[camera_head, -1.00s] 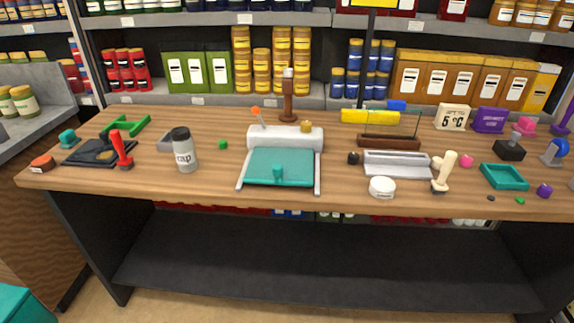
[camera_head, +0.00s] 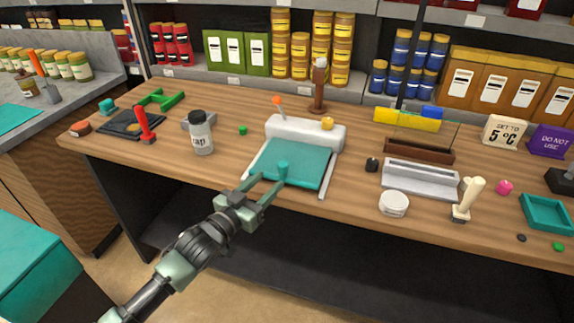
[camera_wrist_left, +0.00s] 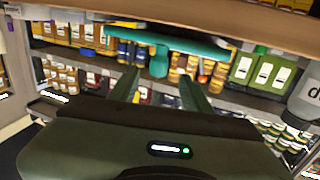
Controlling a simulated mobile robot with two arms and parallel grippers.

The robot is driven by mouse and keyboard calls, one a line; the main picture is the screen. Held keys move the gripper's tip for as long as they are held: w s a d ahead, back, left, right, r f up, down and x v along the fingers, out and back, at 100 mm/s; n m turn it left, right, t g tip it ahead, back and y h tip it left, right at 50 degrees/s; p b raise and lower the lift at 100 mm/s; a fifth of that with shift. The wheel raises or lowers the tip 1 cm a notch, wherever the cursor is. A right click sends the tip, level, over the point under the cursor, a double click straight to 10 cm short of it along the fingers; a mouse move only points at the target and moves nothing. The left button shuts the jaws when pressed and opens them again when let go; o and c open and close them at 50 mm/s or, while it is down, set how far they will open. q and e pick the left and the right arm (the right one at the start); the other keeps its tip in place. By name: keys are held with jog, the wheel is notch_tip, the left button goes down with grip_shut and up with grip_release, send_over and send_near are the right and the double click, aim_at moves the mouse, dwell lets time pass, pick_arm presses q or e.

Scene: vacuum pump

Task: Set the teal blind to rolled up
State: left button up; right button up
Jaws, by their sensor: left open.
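The teal blind (camera_head: 302,158) lies pulled out flat on the table between two pale side rails, running forward from a white roller housing (camera_head: 290,129). A teal knob (camera_head: 284,169) stands up near its front edge. In the left wrist view the blind (camera_wrist_left: 195,43) shows edge-on, with the knob (camera_wrist_left: 158,63) ahead of and between the fingers. My left gripper (camera_head: 269,184) is open and empty, just in front of the blind's front edge. In the wrist view the gripper (camera_wrist_left: 160,82) has its fingers spread. I cannot tell whether a finger touches the knob. My right gripper is not in view.
An orange-tipped lever (camera_head: 279,105) and a yellow knob (camera_head: 327,123) sit at the housing. A grey jar (camera_head: 200,134) stands to the left. A small black object (camera_head: 372,164) and a white round container (camera_head: 393,204) are to the right. The table's front edge runs below my gripper.

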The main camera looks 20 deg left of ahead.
aim_at(280, 171)
pick_arm(q)
jog(key=shift+w+d+r, duration=0.1)
jog(key=shift+w+r, duration=0.1)
jog(key=shift+w, duration=0.15)
jog(key=p+x, duration=0.1)
jog(key=x, duration=0.6)
jog(key=shift+d+f, duration=0.1)
jog(key=shift+d, duration=0.05)
jog(key=shift+c, duration=0.3)
grip_shut()
jog(key=shift+w, duration=0.1)
dwell(0.6)
